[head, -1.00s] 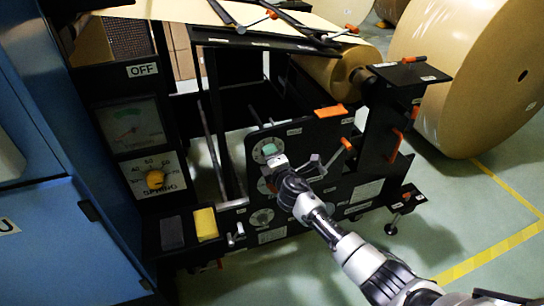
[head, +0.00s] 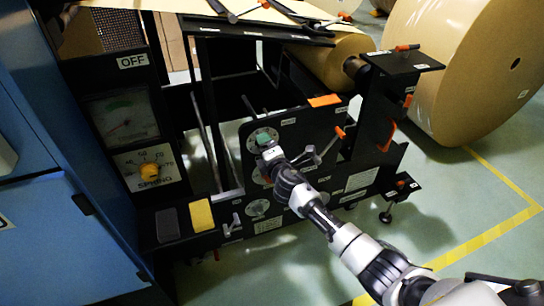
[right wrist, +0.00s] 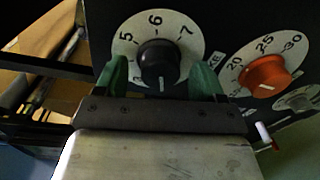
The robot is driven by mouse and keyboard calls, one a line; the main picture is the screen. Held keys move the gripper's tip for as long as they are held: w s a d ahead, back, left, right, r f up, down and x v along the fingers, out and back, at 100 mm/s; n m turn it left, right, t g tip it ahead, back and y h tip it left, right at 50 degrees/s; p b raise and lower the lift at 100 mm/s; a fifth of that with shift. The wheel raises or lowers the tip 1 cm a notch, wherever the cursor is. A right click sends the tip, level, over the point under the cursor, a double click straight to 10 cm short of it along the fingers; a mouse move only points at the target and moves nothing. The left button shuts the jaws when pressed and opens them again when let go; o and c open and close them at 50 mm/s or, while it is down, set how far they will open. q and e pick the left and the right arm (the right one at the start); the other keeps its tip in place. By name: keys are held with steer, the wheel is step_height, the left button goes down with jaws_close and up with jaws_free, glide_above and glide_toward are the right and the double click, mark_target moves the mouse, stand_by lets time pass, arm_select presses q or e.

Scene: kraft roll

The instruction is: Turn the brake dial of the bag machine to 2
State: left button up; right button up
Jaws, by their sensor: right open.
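The brake dial (right wrist: 158,62) is a white disc with a round black knob; the numbers 5, 6 and 7 show along its top. A short white mark shows at the knob's lower side. My right gripper (right wrist: 160,78) is open, its two green fingers on either side of the knob; I cannot tell whether they touch it. The numbers on the lower dial are hidden by the gripper. In the head view my right arm reaches from the lower right to the black side panel (head: 300,160) of the bag machine. My left gripper is not in view.
An orange knob (right wrist: 265,75) on another dial, with 20, 25 and 30 showing, sits close to the right. An orange-handled lever (head: 338,133) stands out near my arm. A large kraft roll (head: 465,65) stands behind.

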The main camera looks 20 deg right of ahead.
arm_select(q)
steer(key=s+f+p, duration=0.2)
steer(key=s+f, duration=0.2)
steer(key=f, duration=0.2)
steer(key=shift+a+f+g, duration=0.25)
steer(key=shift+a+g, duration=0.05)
arm_select(e)
steer(key=s, duration=1)
steer(key=shift+d+r, duration=0.15)
steer(key=shift+r, duration=0.25)
steer(key=shift+s, duration=0.1)
